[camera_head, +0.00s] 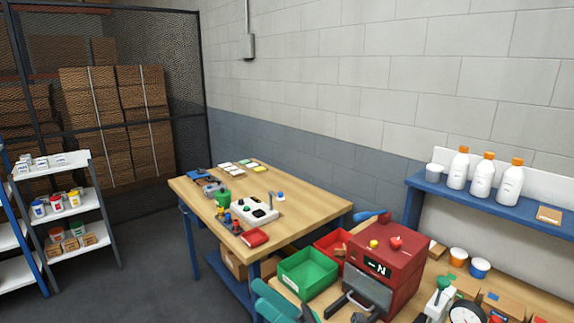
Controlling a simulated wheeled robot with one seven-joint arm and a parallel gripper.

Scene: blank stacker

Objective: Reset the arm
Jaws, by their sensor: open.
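A red box-shaped machine (385,262) stands on the near wooden bench. It has a red knob and a yellow knob on top, a small dark display and a grey front. A dark handle (352,303) shows low in front of it.
A green bin (308,273) and a red bin (333,243) stand left of the machine. A wooden table (310,205) with small items stands beyond. A blue shelf (485,208) with white bottles is at right. Grey floor (150,275) is clear between table and left rack (75,212).

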